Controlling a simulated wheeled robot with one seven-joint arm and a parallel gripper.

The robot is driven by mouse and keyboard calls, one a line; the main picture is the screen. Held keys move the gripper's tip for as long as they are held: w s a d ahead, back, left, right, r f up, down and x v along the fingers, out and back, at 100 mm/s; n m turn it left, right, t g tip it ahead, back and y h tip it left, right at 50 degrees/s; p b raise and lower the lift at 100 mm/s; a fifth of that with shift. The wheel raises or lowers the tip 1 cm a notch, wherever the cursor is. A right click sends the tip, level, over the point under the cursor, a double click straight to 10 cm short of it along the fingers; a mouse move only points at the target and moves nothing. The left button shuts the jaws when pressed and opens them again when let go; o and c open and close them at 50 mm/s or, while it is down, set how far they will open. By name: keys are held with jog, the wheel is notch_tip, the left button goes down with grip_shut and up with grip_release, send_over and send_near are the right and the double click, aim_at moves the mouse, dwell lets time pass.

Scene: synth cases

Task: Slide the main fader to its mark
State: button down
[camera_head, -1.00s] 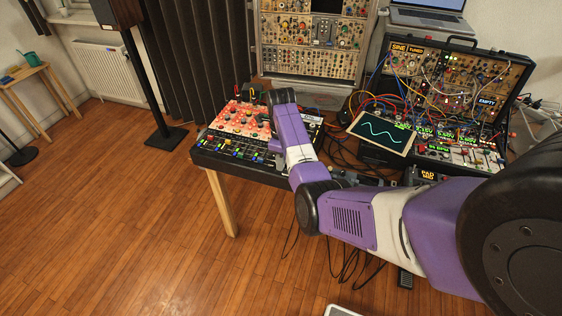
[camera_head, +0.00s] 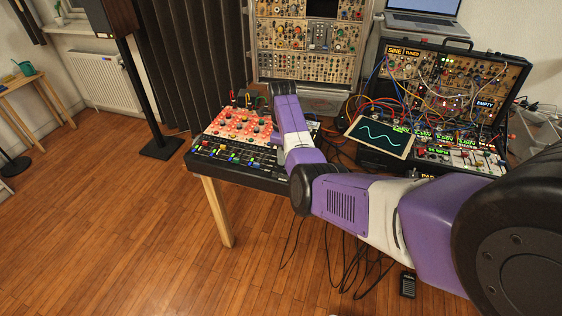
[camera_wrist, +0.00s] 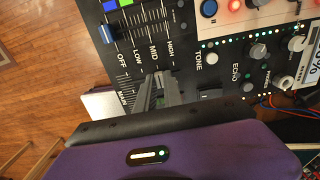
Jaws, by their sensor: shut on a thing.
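The mixer (camera_head: 232,164) stands on the left end of the table, with red-lit knobs and a row of coloured faders. In the wrist view, the main fader's scale (camera_wrist: 137,76) reads OFF, LOW, MID and HIGH beside the word MAIN. My gripper (camera_wrist: 165,90) is down at this fader, around the MID to HIGH part of the scale. Its fingers are shut on the main fader's cap, which they mostly hide. The exact mark cannot be made out. In the head view my wrist covers the fingers and the fader.
TONE and ECHO knobs are to the right. A tilted screen with a wave (camera_head: 380,136) and a cabled synth case (camera_head: 450,85) stand right of the mixer.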

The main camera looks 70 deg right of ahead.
jog(key=c, duration=1.4)
grip_release()
jog(key=shift+c, duration=0.2)
jog(key=shift+r, duration=0.1)
jog(key=shift+r+b, duration=0.3)
jog(key=shift+r, duration=3.55)
